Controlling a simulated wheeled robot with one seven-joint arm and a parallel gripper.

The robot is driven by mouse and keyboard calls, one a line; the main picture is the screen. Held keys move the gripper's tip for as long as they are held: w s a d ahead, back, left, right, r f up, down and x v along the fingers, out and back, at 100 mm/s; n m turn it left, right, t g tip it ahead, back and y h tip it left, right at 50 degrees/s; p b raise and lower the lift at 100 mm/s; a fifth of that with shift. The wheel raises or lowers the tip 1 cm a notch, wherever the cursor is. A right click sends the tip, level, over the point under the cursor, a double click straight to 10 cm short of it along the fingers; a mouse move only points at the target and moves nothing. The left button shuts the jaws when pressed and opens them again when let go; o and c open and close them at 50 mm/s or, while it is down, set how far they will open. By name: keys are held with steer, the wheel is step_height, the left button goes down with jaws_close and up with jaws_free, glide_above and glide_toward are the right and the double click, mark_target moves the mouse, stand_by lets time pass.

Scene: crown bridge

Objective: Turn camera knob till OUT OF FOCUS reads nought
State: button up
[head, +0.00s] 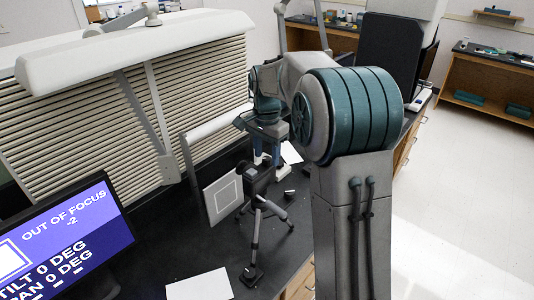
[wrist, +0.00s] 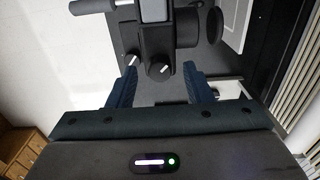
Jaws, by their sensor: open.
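The screen (head: 68,245) at the lower left reads OUT OF FOCUS -2, with TILT 0 DEG and PAN 0 DEG below. The dark camera (head: 256,178) stands on a tripod (head: 254,232) on the black bench. In the wrist view the camera body (wrist: 155,38) shows with two knobs having white marks, a left knob (wrist: 130,61) and a right knob (wrist: 160,71). My gripper (wrist: 162,88) is open, its blue fingers on either side of the knobs, apart from them. In the head view my gripper is above and behind the camera, partly hidden. Which knob is focus, I cannot tell.
A framed white target board (head: 222,197) stands just left of the camera. A white sheet (head: 199,286) lies on the bench (head: 160,245) at the front. A lamp (head: 135,50) and slatted blind are at the left. Open floor is at the right.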

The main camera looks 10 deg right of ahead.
steer(key=shift+f, duration=0.4)
steer(key=c, duration=1)
